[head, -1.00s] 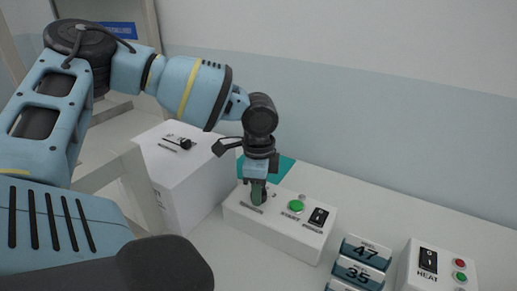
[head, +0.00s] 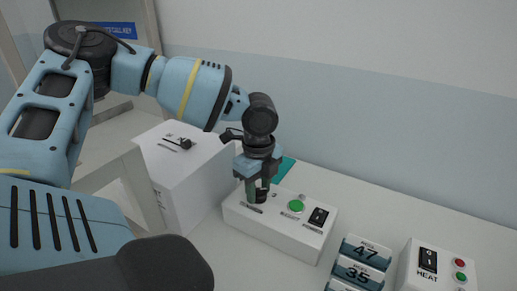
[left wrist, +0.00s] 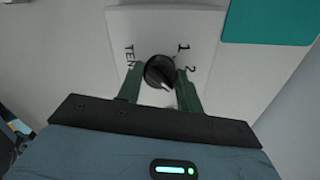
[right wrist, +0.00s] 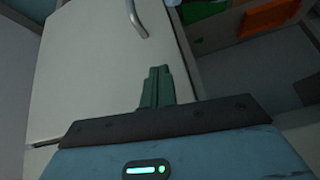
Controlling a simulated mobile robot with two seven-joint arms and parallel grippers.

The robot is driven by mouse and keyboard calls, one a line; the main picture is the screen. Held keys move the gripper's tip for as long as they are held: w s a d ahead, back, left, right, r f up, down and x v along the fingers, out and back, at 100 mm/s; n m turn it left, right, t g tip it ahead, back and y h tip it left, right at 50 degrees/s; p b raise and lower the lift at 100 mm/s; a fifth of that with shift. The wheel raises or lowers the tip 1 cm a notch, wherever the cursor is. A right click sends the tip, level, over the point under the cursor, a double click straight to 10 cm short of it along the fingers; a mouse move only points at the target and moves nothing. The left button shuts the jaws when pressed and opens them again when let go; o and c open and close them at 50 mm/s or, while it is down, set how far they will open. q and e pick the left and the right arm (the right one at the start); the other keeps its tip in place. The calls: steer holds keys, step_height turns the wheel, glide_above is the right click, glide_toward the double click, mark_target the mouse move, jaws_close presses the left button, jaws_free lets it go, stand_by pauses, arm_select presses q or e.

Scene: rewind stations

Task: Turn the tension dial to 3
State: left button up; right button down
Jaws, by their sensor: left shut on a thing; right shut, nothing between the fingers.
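The tension dial (left wrist: 158,72) is a round black knob on a white panel in the left wrist view. Its white pointer mark aims toward the lower right of that picture, past the printed 1 and 2. A 3 cannot be seen. My left gripper (left wrist: 160,82) has its green fingers on both sides of the knob and is shut on it. In the head view, my left gripper (head: 257,194) points down onto the left end of the white control box (head: 270,228), partly hiding the dial. My right gripper (right wrist: 157,82) is shut and empty, away from the box.
A green button (head: 296,206) and a black rocker switch (head: 318,216) sit on the same box, right of the dial. A white box with a slider (head: 190,175) stands to the left. Numbered tiles (head: 366,252) and a HEAT box (head: 440,264) are to the right.

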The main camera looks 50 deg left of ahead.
mark_target(259, 189)
arm_select(q)
steer(key=shift+r, duration=0.1)
stand_by(0.3)
steer(key=o, duration=1)
step_height(259, 189, up, 8)
steer(key=shift+f, duration=0.1)
steer(key=shift+f, duration=0.1)
